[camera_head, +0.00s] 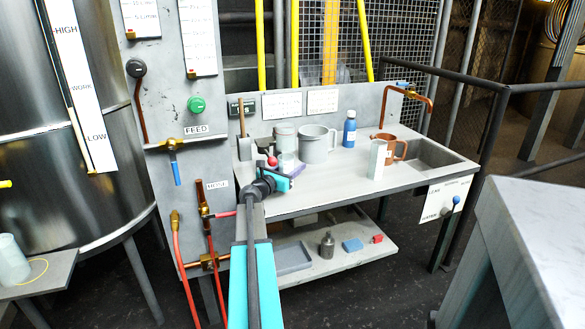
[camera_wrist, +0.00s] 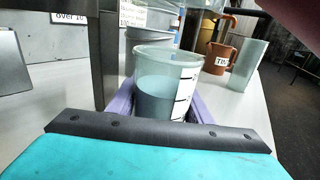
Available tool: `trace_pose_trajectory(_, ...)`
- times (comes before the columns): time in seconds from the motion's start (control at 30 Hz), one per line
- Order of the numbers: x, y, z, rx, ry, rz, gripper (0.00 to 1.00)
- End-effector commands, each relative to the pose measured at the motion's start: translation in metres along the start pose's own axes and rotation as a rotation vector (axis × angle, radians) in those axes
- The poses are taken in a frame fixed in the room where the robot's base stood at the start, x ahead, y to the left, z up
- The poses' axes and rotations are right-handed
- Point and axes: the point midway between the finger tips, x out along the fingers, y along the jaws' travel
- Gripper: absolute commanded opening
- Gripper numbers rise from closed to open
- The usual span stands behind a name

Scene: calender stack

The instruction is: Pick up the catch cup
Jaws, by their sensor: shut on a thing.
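The catch cup appears to be the clear, open-topped cup with black scale marks (camera_wrist: 168,85), with grey-blue liquid or backing showing in its lower part. In the wrist view it stands upright between the purple fingers of my gripper (camera_wrist: 160,108), which are shut on it. In the head view my gripper (camera_head: 288,168) is at the left front of the bench, and the cup (camera_head: 288,157) is partly hidden behind it. The cup's base is hidden, so I cannot tell whether it touches the bench top.
The bench (camera_head: 325,182) also holds a grey pitcher (camera_head: 316,146), a blue bottle (camera_head: 349,131), a copper jug (camera_head: 400,149) and a pale upright container (camera_head: 377,160). A sink (camera_head: 425,154) is at the right. The front middle of the bench is clear.

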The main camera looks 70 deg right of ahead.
Motion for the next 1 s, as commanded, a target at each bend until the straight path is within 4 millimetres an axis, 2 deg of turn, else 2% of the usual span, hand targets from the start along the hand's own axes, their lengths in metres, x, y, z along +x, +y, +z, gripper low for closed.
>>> trace_pose_trajectory(0.47, -0.002, 0.002, 0.016, 0.0, -0.001, 0.003, 0.16)
trace_pose_trajectory(0.87, -0.005, 0.006, 0.037, 0.0, -0.001, 0.009, 0.16)
trace_pose_trajectory(1.0, -0.016, 0.003, 0.034, 0.0, -0.001, 0.013, 0.16)
